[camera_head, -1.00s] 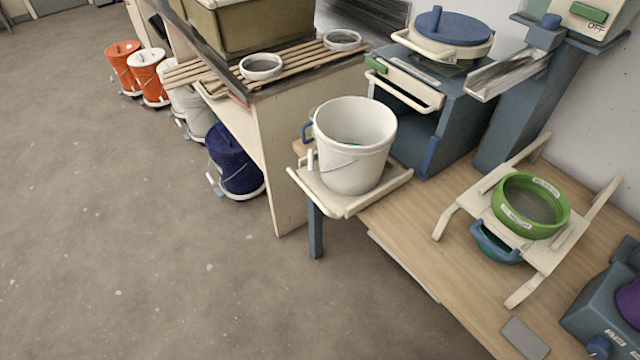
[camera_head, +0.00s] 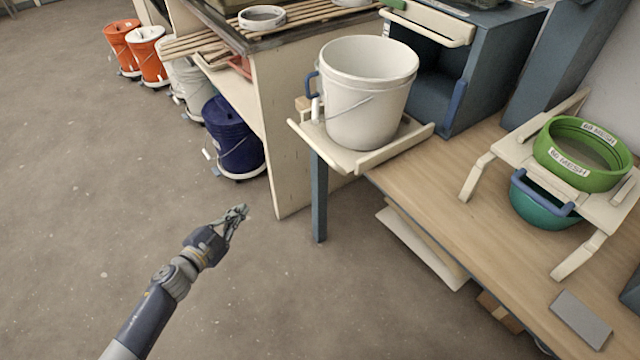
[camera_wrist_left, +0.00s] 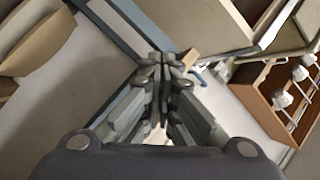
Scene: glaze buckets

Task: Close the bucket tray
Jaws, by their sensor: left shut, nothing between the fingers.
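The bucket tray (camera_head: 345,160) is a cream tray that sticks out in front of the blue-grey machine at the left end of the wooden table. A white bucket (camera_head: 368,98) stands upright on it, with a thin wire handle. A blue handle (camera_head: 312,85) shows at the left of the bucket. My left gripper (camera_head: 238,212) is shut and empty. It is over the floor, to the left of and below the tray, apart from it. In the left wrist view its closed fingers (camera_wrist_left: 165,75) show in the middle. My right gripper is not in view.
The blue-grey machine (camera_head: 490,60) stands behind the tray. A blue table leg (camera_head: 318,195) is below the tray. A green sieve (camera_head: 580,155) sits on a cream stand at the right. A dark blue bucket (camera_head: 232,140) and several others stand by the shelf. Floor at left is clear.

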